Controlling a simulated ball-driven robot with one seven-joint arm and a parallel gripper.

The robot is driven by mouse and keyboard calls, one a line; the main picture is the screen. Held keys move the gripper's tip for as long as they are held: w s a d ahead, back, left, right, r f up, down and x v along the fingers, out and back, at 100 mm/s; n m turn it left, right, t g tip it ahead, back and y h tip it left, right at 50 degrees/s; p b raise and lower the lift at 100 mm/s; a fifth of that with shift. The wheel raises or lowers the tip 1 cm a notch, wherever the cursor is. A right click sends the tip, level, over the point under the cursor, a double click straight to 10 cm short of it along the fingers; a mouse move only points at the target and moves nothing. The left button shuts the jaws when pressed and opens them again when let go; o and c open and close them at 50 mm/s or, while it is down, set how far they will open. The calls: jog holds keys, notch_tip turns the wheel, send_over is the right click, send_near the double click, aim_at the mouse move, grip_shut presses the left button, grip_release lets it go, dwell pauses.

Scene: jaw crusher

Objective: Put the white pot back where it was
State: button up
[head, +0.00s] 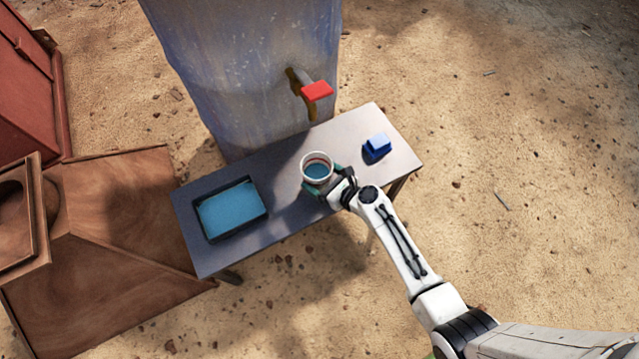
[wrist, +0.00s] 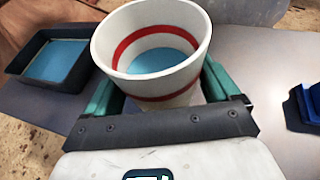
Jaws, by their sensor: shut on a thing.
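The white pot (head: 317,160) is round and open at the top, with a red band and a blue inside bottom. In the head view it is over the middle of the grey table (head: 285,212). My gripper (head: 325,181) is shut on the pot, coming from the lower right. In the wrist view the pot (wrist: 150,50) stands upright, slightly tilted in the picture, between the green fingers of my gripper (wrist: 155,92). I cannot tell whether its base touches the table, as the gripper hides it.
A black tray (head: 208,234) with a blue inside lies at the table's left. A small blue object (head: 376,146) sits at the right. Behind the table stands a grey-blue panel (head: 245,70) with a red-handled tap (head: 316,91). Bare table lies between tray and pot.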

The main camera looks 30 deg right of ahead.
aim_at(317, 174)
jog(key=shift+w+f, duration=0.2)
jog(key=shift+w+f+b, duration=0.15)
jog(key=shift+f+b, duration=0.6)
jog(key=shift+f, duration=0.15)
jog(key=shift+w+f+b, duration=0.15)
jog(key=shift+f+b, duration=0.6)
jog(key=shift+f, duration=0.1)
jog(key=shift+f, duration=0.15)
jog(key=o, duration=1.1)
jog(key=shift+c, duration=0.2)
